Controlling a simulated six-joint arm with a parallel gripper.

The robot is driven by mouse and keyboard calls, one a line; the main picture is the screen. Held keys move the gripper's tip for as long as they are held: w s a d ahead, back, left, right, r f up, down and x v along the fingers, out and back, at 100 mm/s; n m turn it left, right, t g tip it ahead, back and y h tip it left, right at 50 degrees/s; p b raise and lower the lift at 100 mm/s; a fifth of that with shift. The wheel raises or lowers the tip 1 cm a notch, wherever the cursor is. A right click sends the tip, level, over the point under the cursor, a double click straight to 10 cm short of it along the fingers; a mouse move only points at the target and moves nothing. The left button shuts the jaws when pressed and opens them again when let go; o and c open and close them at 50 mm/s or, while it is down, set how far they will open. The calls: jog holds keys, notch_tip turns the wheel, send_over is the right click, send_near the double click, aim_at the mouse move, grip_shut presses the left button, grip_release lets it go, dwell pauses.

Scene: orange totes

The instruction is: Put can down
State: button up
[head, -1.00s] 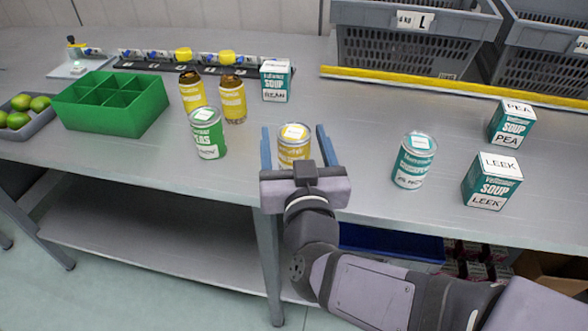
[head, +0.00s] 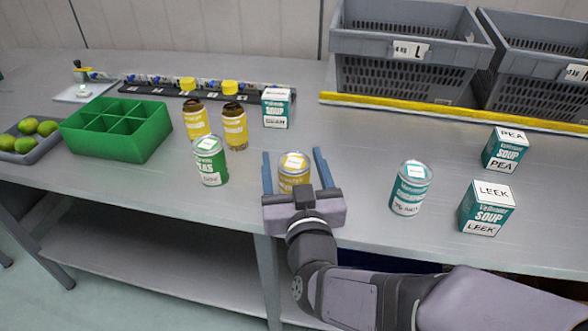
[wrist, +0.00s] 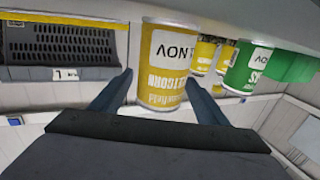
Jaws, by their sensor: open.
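A yellow can (head: 294,172) with a white label stands upright on the grey table near its front edge. My gripper (head: 295,160) is open, with one blue finger on each side of the can in the head view. In the wrist view the yellow can (wrist: 164,65) shows large and upside down between the two spread fingers (wrist: 154,92), with a gap visible on the right side. The lower part of the can is hidden by my gripper in the head view.
A teal can (head: 410,188) and soup boxes (head: 487,207) stand to the right. A yellow rail (head: 440,109) runs before the grey crates (head: 405,62). Table behind the can is clear.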

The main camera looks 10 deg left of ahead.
jog(key=shift+p+x, duration=0.65)
jog(key=shift+x, duration=0.65)
jog(key=c, duration=1.5)
notch_tip(320, 180, up, 10)
jog(key=p, duration=0.2)
jog(key=shift+p, duration=0.35)
notch_tip(320, 180, up, 19)
jog(key=p, duration=1.9)
jog(key=shift+r, duration=0.2)
